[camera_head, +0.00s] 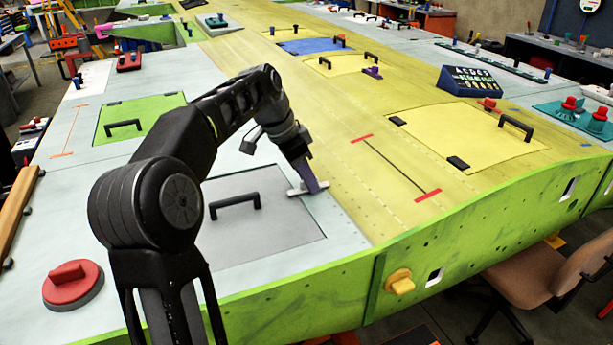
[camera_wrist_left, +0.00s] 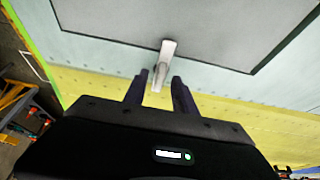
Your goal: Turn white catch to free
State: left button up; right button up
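The white catch (camera_head: 323,183) is a small pale bar at the right edge of the grey panel (camera_head: 270,236). In the left wrist view the catch (camera_wrist_left: 168,50) reaches over the panel's edge strip, with one end on the grey panel (camera_wrist_left: 195,25). My left gripper (camera_head: 309,185) points down at the catch and hides its middle in the head view. In the left wrist view the left gripper's fingers (camera_wrist_left: 160,77) stand apart, one on each side of the catch's near end, with a gap visible on the right. My right gripper is not in view.
A black handle (camera_head: 234,203) stands up from the grey panel, close to my left arm. A red round knob (camera_head: 72,284) is at the lower left, and a yellow knob (camera_head: 400,282) is on the wing's front edge.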

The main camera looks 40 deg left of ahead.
pick_arm(q)
jog(key=shift+c, duration=0.3)
grip_shut()
jog(key=shift+n, duration=0.3)
dwell(0.3)
jog(key=shift+s+d+n+y+b, duration=0.15)
jog(key=shift+n+y+b, duration=0.45)
jog(key=shift+n, duration=0.6)
jog(key=n, duration=0.2)
jog(key=shift+d+n+t+y+b, duration=0.15)
jog(key=shift+n+t+y+b, duration=0.15)
jog(key=shift+y+b, duration=0.1)
jog(key=n+y, duration=0.1)
jog(key=n, duration=0.3)
jog(key=n+y, duration=0.1)
jog(key=n, duration=0.1)
jog(key=shift+w+d+g+y, duration=0.2)
jog(key=shift+d+g+y, duration=0.1)
jog(key=shift+g, duration=0.1)
jog(key=n, duration=0.3)
jog(key=n+g+y, duration=0.1)
jog(key=n, duration=0.2)
jog(key=shift+w+g, duration=0.15)
jog(key=shift+g, duration=0.15)
jog(key=shift+n, duration=0.3)
